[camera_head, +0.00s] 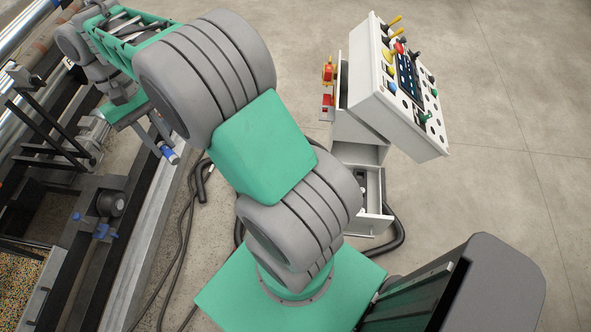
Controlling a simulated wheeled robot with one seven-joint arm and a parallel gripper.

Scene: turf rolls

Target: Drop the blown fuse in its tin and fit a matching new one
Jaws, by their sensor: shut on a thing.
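My gripper (160,142) is at the upper left, at the end of my arm, which bends over from the lower middle. Its fingers are shut on a small light cylinder with blue on it, apparently a fuse (169,154). I cannot tell whether this is the blown fuse or a new one. It is held left of the white control cabinet (358,130), beside the machine's long metal rail. No tin and no other fuse can be made out clearly.
The cabinet has a sloped button console (408,85), a red and yellow switch (328,75) on its left side and an open compartment (374,222) low down. A dark machine frame (85,235) fills the left. Black cables (183,235) lie between. Concrete floor at right is clear.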

